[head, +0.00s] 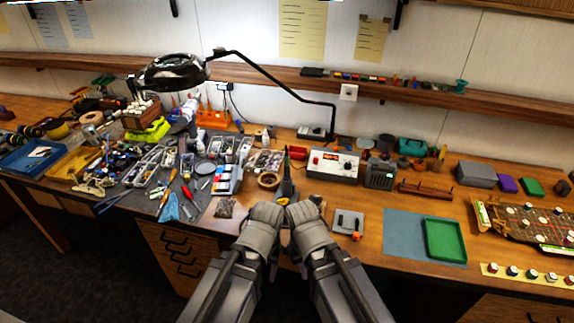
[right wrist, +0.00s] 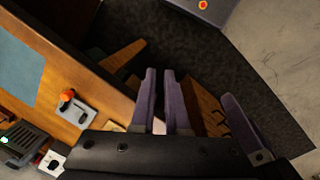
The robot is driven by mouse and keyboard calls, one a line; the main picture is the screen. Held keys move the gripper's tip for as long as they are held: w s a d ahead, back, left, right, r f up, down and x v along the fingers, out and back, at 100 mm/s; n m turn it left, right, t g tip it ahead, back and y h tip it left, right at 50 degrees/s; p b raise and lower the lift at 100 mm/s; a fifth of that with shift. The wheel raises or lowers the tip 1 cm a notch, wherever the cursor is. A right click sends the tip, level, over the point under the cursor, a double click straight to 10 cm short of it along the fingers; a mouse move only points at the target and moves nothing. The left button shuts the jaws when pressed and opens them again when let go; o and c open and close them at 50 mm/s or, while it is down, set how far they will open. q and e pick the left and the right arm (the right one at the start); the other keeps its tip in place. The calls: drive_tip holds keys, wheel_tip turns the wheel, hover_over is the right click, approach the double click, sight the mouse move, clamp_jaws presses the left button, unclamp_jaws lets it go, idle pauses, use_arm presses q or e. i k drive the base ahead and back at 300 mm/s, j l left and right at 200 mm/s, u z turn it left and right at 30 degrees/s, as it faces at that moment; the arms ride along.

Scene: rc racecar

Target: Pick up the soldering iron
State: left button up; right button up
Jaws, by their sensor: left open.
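A dark, narrow, pointed object (head: 287,185) stands upright just beyond my grippers in the head view. It may be the soldering iron, but it is too small and partly hidden to be sure. My left gripper (head: 266,212) and my right gripper (head: 302,211) are side by side, close together, at the front edge of the bench. Their fingertips are hard to make out there. In the right wrist view, purple fingers of my right gripper (right wrist: 163,75) show near the middle with nothing visible between them. Another purple finger shows farther right. I cannot tell their exact pairing.
A white unit with a red display (head: 333,163) stands behind the grippers. A small grey plate with an orange part (head: 349,222) lies to their right. A green tray (head: 445,240) sits on a blue mat (head: 403,245).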

sight(286, 177)
drive_tip(key=i+j+z, duration=0.35)
drive_tip(key=j, duration=0.2)
drive_tip(key=i+j+z, duration=0.35)
drive_tip(key=j, duration=0.3)
drive_tip(key=i+j+z, duration=0.15)
drive_tip(key=j, duration=0.25)
